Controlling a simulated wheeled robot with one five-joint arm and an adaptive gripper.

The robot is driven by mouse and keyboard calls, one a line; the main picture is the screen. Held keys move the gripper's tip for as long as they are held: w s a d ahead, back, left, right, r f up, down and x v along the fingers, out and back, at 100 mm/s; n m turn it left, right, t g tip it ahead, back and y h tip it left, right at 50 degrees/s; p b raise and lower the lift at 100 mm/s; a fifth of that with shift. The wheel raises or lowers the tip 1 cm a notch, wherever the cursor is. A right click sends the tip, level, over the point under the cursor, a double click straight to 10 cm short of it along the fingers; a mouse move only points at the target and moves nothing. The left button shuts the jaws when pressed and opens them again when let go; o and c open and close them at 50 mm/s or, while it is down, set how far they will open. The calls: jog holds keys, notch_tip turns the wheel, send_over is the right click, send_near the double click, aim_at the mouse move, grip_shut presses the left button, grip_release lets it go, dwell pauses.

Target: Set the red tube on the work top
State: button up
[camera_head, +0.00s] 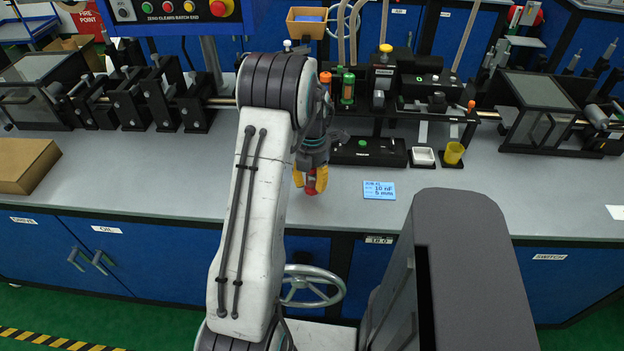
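My gripper (310,177), with yellow fingers, is low over the front part of the grey work top (150,185), just right of my white arm link. The red tube (311,186) shows between the fingers, small and partly covered by them. The fingers look shut on it. I cannot tell whether its lower end touches the work top or hangs a little above it.
A blue label card (379,190) lies right of my gripper. Behind stand a black tray (368,153), a white dish (423,156), a yellow cup (453,153) and an upright green tube (347,88). A cardboard box (27,165) is far left. The front right work top is mostly clear.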

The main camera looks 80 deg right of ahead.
jog(key=shift+o, duration=0.7)
notch_tip(320, 180, up, 12)
jog(key=shift+r, duration=0.15)
